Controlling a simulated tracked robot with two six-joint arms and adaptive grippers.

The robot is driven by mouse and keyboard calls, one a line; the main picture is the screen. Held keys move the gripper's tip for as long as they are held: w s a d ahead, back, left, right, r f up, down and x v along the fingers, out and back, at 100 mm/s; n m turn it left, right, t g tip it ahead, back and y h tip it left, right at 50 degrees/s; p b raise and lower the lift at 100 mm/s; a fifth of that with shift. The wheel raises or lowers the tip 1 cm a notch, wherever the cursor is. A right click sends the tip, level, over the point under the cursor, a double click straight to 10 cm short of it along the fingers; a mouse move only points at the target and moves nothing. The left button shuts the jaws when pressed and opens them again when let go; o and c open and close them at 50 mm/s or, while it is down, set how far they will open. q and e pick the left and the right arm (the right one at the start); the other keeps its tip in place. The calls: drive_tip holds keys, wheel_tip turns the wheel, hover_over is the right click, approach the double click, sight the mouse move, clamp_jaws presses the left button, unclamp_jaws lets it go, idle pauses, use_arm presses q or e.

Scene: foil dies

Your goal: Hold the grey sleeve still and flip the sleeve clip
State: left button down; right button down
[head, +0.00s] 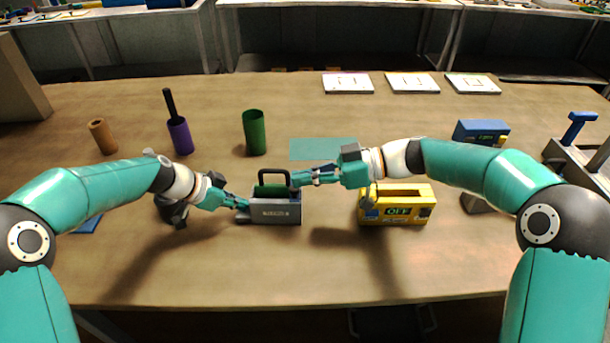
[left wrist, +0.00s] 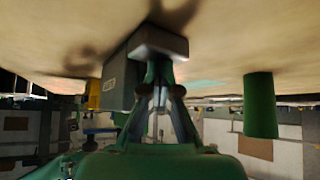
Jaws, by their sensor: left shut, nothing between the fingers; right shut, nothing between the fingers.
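The grey sleeve (head: 275,212) stands on the table in the middle of the head view, with something green inside it. The dark sleeve clip (head: 273,173) rises as a loop above its top. My left gripper (head: 244,207) is shut and empty, its tips at the sleeve's left end. In the left wrist view my left gripper (left wrist: 161,98) has its fingers together close against the grey sleeve (left wrist: 122,85); whether they touch cannot be told. My right gripper (head: 295,180) is shut and empty, its tips beside the clip's right side, above the sleeve's right end.
A yellow box (head: 408,212) stands to the right of the sleeve. A green cylinder (head: 254,132), a purple cup (head: 181,137) and a brown cup (head: 102,137) stand behind. A teal mat (head: 322,147) lies behind my right forearm. The table front is clear.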

use_arm(q)
drive_tip(key=shift+s+f, duration=0.15)
drive_tip(key=shift+f, duration=0.15)
use_arm(e)
drive_tip(key=r+v, duration=0.2)
drive_tip(key=v, duration=0.8)
drive_tip(key=shift+s, duration=0.3)
